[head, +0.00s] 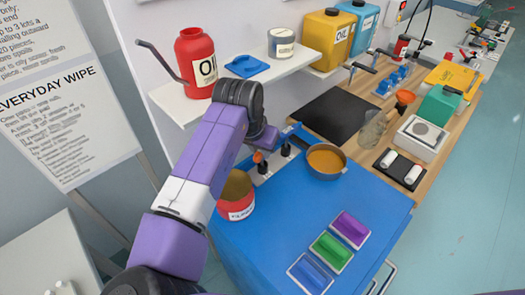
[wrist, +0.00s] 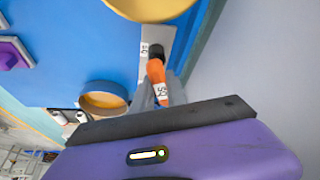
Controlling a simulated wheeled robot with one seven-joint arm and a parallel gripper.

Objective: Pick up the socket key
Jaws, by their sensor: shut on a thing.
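My gripper (wrist: 163,95) is shut on an orange-handled key (wrist: 156,72) with a dark end and a white tag. Its grey fingers close around the handle. The tag's letters are too blurred to read surely, so I cannot tell whether this is the socket key. In the head view my gripper (head: 262,145) is over the left part of the blue bench, at a grey holder strip. An orange-and-black handle (head: 259,160) shows just below it. A second dark handle (head: 286,149) stands to its right. The lower part of the held key is hidden.
A round pan (head: 326,175) sits to the right. Purple, green and blue pieces lie on trays at the bench's front. The blue bench top (head: 270,225) is clear in the middle. A white shelf (head: 178,108) stands behind.

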